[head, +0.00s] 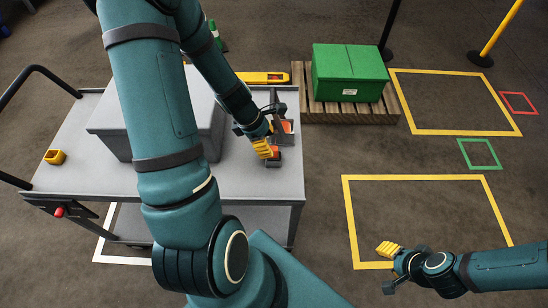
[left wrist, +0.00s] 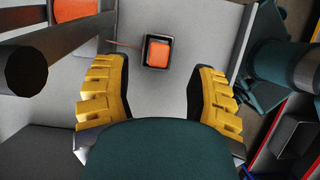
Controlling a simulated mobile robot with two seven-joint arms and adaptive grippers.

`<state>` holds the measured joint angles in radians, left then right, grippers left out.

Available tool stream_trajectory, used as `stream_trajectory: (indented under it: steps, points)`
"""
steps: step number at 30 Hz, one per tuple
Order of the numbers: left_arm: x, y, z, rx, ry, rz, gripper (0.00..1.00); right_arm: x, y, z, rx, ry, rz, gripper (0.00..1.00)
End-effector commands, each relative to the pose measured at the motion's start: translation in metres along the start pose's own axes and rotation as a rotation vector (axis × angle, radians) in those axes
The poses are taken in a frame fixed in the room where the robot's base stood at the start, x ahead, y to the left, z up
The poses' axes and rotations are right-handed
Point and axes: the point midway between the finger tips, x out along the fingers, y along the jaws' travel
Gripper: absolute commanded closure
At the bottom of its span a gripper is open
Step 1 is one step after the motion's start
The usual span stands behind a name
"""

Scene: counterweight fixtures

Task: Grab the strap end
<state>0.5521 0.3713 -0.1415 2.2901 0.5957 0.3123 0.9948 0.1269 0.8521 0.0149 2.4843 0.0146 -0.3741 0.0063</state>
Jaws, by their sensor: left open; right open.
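The strap end appears to be the small orange block (left wrist: 158,53) in a dark square holder on the grey cart top. A thin orange line runs left from it in the left wrist view. In the head view the dark holder (head: 273,162) is partly hidden by my left gripper (head: 264,150). In the left wrist view my left gripper (left wrist: 160,95) is open and empty, its yellow fingers either side of the view, with the orange block beyond and between them. My right gripper (head: 388,249) is open and empty over the floor at the lower right.
A dark post fixture (head: 281,124) with orange on it stands close by the left gripper. A green crate (head: 348,73) sits on a pallet. Floor outlines are empty.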

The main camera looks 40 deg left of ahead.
Motion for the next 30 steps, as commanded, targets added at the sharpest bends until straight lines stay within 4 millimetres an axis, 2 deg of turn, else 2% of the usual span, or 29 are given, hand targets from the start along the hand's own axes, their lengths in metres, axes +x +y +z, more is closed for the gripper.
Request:
stream_trajectory:
  steps: [5, 12, 15, 24, 25, 28, 30]
  points:
    - [0.011, 0.000, -0.001, -0.001, -0.001, -0.001, 0.43, 0.004, 0.001, 0.002, -0.001, -0.004, -0.001, 0.53]
    - [0.046, 0.002, -0.004, 0.000, -0.001, -0.002, 0.43, 0.015, 0.006, 0.008, -0.005, -0.015, -0.002, 0.53]
    - [0.055, 0.002, -0.004, 0.000, -0.001, 0.000, 0.43, 0.017, 0.006, 0.009, -0.006, -0.018, -0.003, 0.53]
    - [0.057, 0.003, -0.003, 0.000, -0.001, 0.001, 0.43, 0.017, 0.006, 0.009, -0.006, -0.019, -0.003, 0.53]
    - [0.057, 0.003, -0.003, 0.000, -0.001, 0.001, 0.47, 0.017, 0.006, 0.009, -0.006, -0.019, -0.003, 0.53]
    - [0.057, 0.003, -0.003, 0.000, -0.001, 0.001, 0.82, 0.017, 0.006, 0.009, -0.006, -0.019, -0.003, 0.53]
    - [0.057, 0.003, -0.003, 0.000, -0.001, 0.001, 1.00, 0.017, 0.006, 0.009, -0.006, -0.019, -0.003, 0.53]
